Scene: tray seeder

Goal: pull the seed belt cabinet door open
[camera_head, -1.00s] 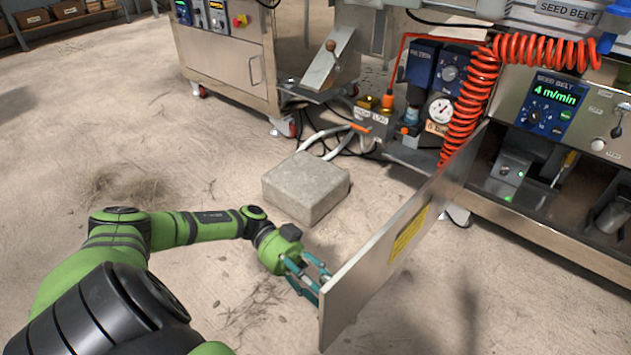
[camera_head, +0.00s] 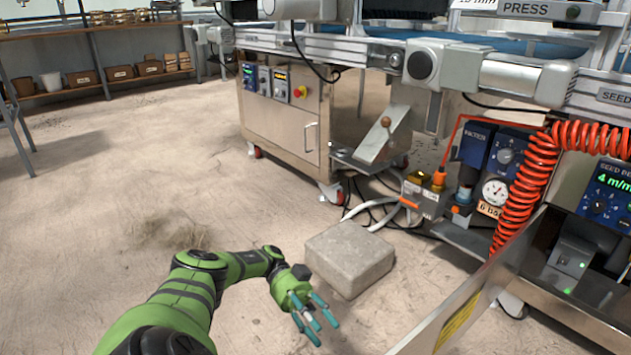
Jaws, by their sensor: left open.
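The seed belt cabinet door (camera_head: 478,302) is a flat metal panel with a yellow label, swung out from the cabinet (camera_head: 567,318) at the lower right. Its near end is cut off by the bottom of the picture. The cabinet's inside is partly exposed behind it. My left gripper (camera_head: 320,325) has teal fingers spread open and empty. It is to the left of the door, with bare floor showing between them. My right gripper is not in view.
A concrete block (camera_head: 349,258) lies on the floor just beyond my left gripper. A coiled red hose (camera_head: 527,180) hangs by the door's hinge side. Hoses and cables lie near a second cabinet (camera_head: 285,125). The floor at left is clear.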

